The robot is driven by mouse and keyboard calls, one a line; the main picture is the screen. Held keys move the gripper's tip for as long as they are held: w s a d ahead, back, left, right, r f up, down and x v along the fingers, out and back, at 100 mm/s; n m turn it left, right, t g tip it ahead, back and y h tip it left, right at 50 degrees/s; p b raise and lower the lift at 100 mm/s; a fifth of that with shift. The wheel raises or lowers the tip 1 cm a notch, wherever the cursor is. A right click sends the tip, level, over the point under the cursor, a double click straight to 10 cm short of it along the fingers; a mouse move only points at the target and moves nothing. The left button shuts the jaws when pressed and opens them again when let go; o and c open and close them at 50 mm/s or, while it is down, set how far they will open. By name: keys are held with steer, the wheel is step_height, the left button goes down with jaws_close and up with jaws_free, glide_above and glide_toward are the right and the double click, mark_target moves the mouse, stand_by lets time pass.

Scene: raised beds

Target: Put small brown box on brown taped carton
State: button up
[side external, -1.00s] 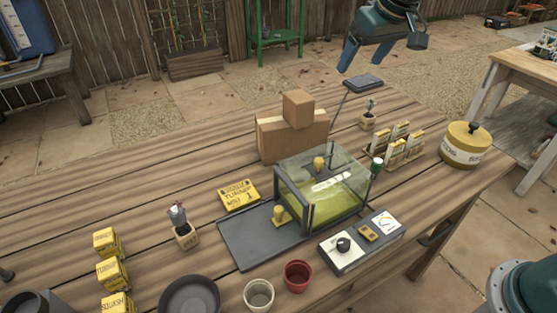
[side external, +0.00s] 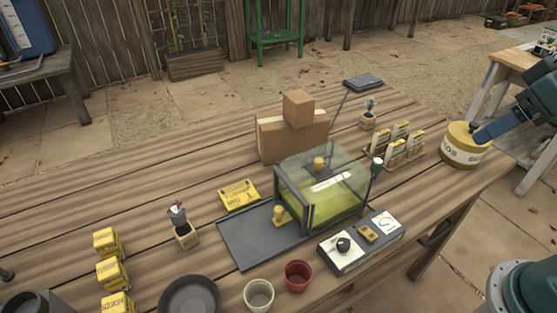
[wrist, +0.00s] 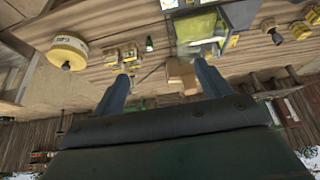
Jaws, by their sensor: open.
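The small brown box (side external: 298,108) sits on top of the larger brown taped carton (side external: 292,137), behind the glass tank on the wooden table. Both also show in the wrist view, the small box (wrist: 180,70) and the carton (wrist: 188,88), near the right fingertip and partly hidden by that finger. My gripper (wrist: 163,70) is open and empty in the wrist view, its two fingers spread wide. In the side view one blue finger of my gripper (side external: 492,130) shows at the right, in front of the yellow round tin. The gripper is well apart from the box.
A glass tank (side external: 335,190) with green contents stands in front of the carton. A yellow tin (side external: 466,146), a rack of seed packets (side external: 403,147) and a potted plant (side external: 368,115) are to the right. The table left of the carton (side external: 190,150) is clear.

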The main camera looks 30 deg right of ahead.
steer(key=s, duration=0.1)
steer(key=s+f, duration=0.1)
steer(key=shift+s+f, duration=0.3)
steer(key=shift+s, duration=0.1)
